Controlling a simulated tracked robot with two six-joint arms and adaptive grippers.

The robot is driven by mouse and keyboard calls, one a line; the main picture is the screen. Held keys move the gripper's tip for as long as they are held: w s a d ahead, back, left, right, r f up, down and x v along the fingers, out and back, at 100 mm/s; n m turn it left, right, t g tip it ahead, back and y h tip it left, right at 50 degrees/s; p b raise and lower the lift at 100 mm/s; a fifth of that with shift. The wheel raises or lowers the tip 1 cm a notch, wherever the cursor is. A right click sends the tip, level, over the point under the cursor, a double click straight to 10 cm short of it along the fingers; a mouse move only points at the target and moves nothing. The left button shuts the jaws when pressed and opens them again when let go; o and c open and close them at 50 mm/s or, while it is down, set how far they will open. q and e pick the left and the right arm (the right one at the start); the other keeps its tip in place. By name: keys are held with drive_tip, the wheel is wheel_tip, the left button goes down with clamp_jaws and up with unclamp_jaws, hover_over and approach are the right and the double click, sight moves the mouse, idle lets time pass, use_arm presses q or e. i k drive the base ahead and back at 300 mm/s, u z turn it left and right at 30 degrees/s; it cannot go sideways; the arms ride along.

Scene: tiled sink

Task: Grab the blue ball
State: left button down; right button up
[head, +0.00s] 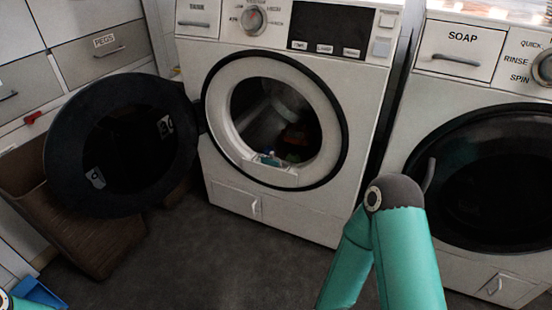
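No clear blue ball shows. A small light-blue thing (270,159) lies at the lower lip of the open washing machine drum; it is too small to tell whether it is a ball. Dark, mixed-coloured things lie behind it in the drum. My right arm's teal links (405,250) rise at the lower right, in front of the machines, but its gripper is out of view. Only a small bit of my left arm may show at the bottom left corner; its gripper is not in view.
The washing machine (225,180) stands with its round black door (60,150) swung open to the left. A second machine (425,75) with a closed door is at right. A brown basket (110,240) and a blue object (38,293) are at lower left. Dark floor (220,265) is clear in front.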

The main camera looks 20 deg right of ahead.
sight(267, 151)
drive_tip(key=u, duration=0.25)
drive_tip(key=i, duration=1)
drive_tip(key=z, duration=0.05)
